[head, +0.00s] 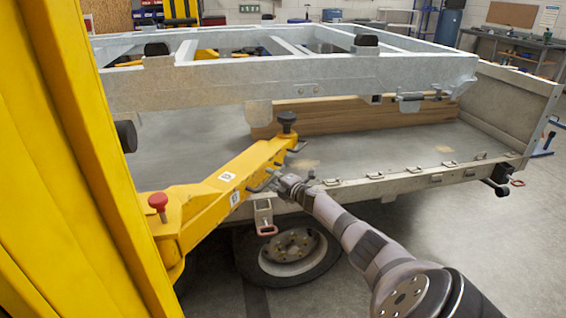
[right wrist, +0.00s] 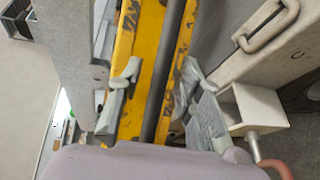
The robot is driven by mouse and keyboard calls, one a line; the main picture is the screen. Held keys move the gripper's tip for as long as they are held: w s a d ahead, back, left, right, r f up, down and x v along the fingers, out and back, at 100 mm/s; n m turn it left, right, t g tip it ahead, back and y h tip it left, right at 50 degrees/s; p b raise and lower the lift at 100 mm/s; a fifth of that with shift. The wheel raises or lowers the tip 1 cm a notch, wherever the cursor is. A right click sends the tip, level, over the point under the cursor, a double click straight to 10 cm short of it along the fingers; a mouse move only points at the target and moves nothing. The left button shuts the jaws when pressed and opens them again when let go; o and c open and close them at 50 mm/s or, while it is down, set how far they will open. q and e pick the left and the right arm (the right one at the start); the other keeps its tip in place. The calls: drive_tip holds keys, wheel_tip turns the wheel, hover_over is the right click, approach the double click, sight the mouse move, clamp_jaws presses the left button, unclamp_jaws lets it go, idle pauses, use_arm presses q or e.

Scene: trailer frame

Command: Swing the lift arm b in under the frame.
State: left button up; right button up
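The yellow lift arm (head: 215,190) reaches from the yellow post at left toward the upper right in the head view. Its round black pad (head: 287,122) stands at its far end, below and in front of the grey frame (head: 300,82). A thin dark handle (head: 262,183) sticks out of its near side. My right gripper (head: 284,182) is at this handle. In the right wrist view its two fingers (right wrist: 158,82) stand apart, with a dark bar (right wrist: 170,70) and the yellow arm (right wrist: 143,60) showing between them. I cannot tell whether they touch the bar. My left gripper is not in view.
The yellow post (head: 70,170) fills the left edge. A trailer bed with a metal side rail (head: 400,184) lies behind my right gripper, with a wheel (head: 290,255) below it. Open floor (head: 480,250) lies at the lower right.

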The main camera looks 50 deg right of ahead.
drive_tip(key=v, duration=1.1)
drive_tip(key=shift+s+a, duration=0.15)
drive_tip(key=shift+s, duration=0.1)
idle(0.4)
drive_tip(key=s+a+f+m+g+p, duration=0.1)
drive_tip(key=s+a+f+m+g, duration=0.15)
drive_tip(key=s+f, duration=0.55)
drive_tip(key=s+a+f+m+g, duration=0.2)
drive_tip(key=s+a+f+m, duration=0.1)
drive_tip(key=f, duration=1)
drive_tip(key=s+a+f+m+g+p, duration=0.1)
drive_tip(key=s+a+f+m+g, duration=0.15)
drive_tip(key=s+f, duration=0.55)
drive_tip(key=s+a+f+m+g+y, duration=0.1)
drive_tip(key=s+a+f+m+g, duration=0.1)
drive_tip(key=s+a+f, duration=0.4)
drive_tip(key=s+a+f+m+g+y, duration=0.1)
drive_tip(key=s+a+f+m+g, duration=0.1)
drive_tip(key=s+a+f, duration=0.5)
drive_tip(key=s+a+f+m+g+y+p, duration=0.1)
drive_tip(key=s+a+f, duration=0.6)
drive_tip(key=s+a, duration=0.7)
drive_tip(key=a+m+g, duration=0.1)
drive_tip(key=a+g, duration=0.1)
drive_tip(key=a, duration=0.2)
drive_tip(key=shift+s+a, duration=0.15)
drive_tip(key=shift+a, duration=0.2)
